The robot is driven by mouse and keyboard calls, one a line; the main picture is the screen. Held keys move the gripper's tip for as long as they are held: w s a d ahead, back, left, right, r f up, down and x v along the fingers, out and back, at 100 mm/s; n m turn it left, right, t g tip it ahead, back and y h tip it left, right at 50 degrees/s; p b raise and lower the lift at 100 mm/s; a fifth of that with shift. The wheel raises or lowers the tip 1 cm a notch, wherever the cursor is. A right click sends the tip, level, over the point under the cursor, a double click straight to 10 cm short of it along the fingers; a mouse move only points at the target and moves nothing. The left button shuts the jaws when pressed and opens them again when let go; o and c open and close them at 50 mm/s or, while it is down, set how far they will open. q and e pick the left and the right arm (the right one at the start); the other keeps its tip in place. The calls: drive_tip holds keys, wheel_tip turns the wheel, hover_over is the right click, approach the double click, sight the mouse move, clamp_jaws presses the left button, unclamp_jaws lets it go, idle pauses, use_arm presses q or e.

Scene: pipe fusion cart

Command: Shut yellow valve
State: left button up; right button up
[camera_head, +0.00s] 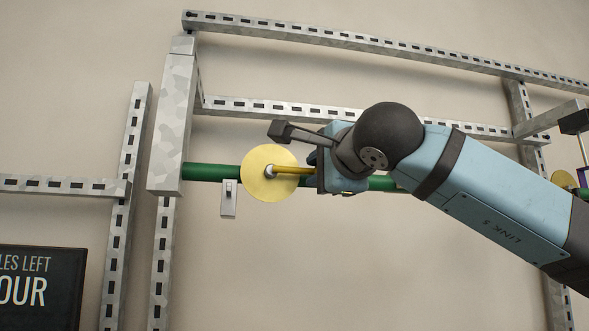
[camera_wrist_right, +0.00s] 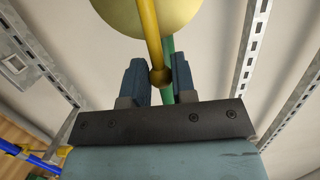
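The yellow valve has a round yellow disc (camera_head: 268,172) on a green pipe (camera_head: 208,172). Its yellow handle (camera_head: 294,170) lies along the pipe, pointing right toward my right gripper (camera_head: 318,170). In the right wrist view, the disc (camera_wrist_right: 148,14) is at the top and the handle (camera_wrist_right: 151,40) runs down to a rounded end. My right gripper (camera_wrist_right: 158,76) is open, with one finger on each side of that end and gaps visible. Whether either finger touches it is unclear. The wrist partly hides the gripper in the head view. My left gripper is not in view.
Slotted metal rails (camera_head: 345,38) frame the pipe in front of a plain wall. A small light switch-like box (camera_head: 229,198) hangs just below the pipe, left of the disc. A dark sign (camera_head: 40,288) is at lower left. Another yellow disc (camera_head: 563,180) shows at the right edge.

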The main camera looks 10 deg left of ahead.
drive_tip(key=shift+c, duration=0.8)
drive_tip(key=f+m+b, duration=0.1)
drive_tip(key=b, duration=0.2)
drive_tip(key=shift+f, duration=0.15)
drive_tip(key=shift+a+f+m+b, duration=0.1)
drive_tip(key=shift+m+b, duration=0.6)
drive_tip(key=shift+b, duration=0.2)
